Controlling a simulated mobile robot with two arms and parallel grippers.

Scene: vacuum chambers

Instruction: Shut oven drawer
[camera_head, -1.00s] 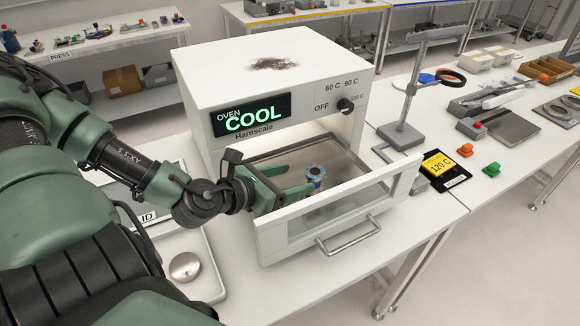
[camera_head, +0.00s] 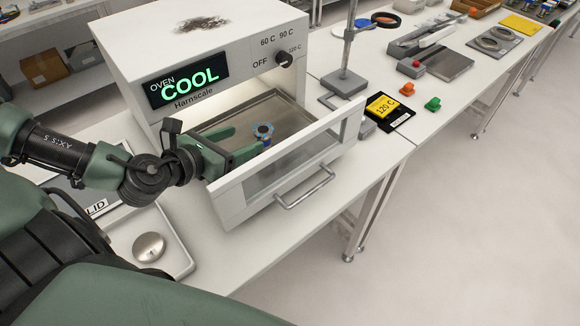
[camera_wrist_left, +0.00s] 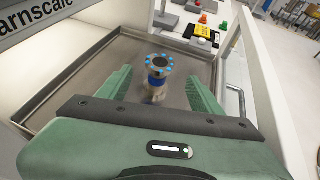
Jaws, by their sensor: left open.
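The white oven (camera_head: 215,60) stands on the bench with its display reading COOL. Its drawer (camera_head: 240,200) is pulled out, with a glass front window and a metal bar handle (camera_head: 304,188). A metal tray (camera_head: 290,110) lies inside the drawer. A small metal part with a blue-dotted flange (camera_head: 263,131) stands upright on the tray; it also shows in the left wrist view (camera_wrist_left: 160,65). My left gripper (camera_head: 247,143) is open over the tray, behind the drawer front, its green fingers (camera_wrist_left: 158,88) on either side of the part without visibly gripping it. My right gripper is not in view.
A grey stand (camera_head: 345,80) and a yellow 120 C timer card (camera_head: 384,108) are right of the oven. Orange (camera_head: 408,89) and green (camera_head: 432,104) pieces lie beyond. A white tray with a round metal knob (camera_head: 149,247) is at the lower left. Floor in front of the bench is clear.

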